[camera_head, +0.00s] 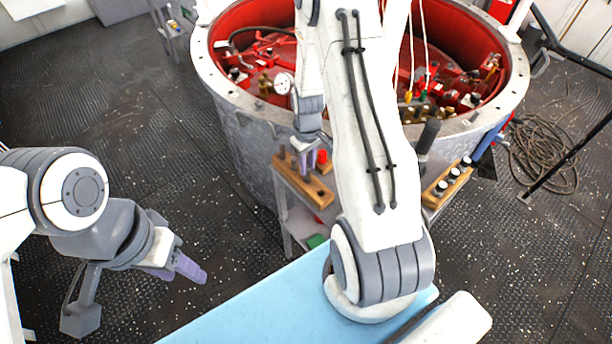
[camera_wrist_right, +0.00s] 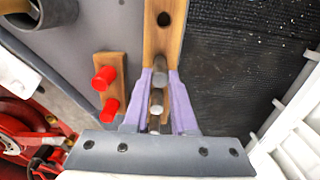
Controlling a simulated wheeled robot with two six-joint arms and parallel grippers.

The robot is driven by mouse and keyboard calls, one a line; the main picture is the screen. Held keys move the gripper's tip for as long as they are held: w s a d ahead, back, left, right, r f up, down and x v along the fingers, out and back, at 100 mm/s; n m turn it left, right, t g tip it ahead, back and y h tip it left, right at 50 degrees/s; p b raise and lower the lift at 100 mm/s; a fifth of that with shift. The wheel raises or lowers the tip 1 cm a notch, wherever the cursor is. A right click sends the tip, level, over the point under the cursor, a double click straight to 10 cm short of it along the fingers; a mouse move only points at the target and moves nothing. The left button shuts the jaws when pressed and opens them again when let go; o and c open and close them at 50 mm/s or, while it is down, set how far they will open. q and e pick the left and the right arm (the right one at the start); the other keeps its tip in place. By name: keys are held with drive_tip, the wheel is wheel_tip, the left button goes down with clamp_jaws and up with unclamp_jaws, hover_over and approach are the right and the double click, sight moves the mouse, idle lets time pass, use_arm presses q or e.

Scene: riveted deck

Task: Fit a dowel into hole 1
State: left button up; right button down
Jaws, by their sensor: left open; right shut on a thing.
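A wooden block with holes (camera_head: 318,190) stands on a grey cart beside the drum; in the right wrist view the wooden block (camera_wrist_right: 178,30) shows one empty dark hole at its far end. My right gripper (camera_head: 303,160) is down at this block, its purple fingers shut on a grey dowel (camera_wrist_right: 156,98). Other grey dowel ends show in line with it between the fingers. Whether the held dowel's lower end is in a hole is hidden. My left gripper (camera_head: 180,270) is open and empty, over the floor at the left, away from the block.
Red pegs (camera_wrist_right: 104,78) stand on a smaller wooden block beside the fingers. The big drum (camera_head: 240,115) with red innards rises behind. A blue surface (camera_head: 270,305) lies in front. Open floor lies left.

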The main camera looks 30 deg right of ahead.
drive_tip(key=shift+r+p, duration=1.5)
drive_tip(key=shift+r, duration=0.5)
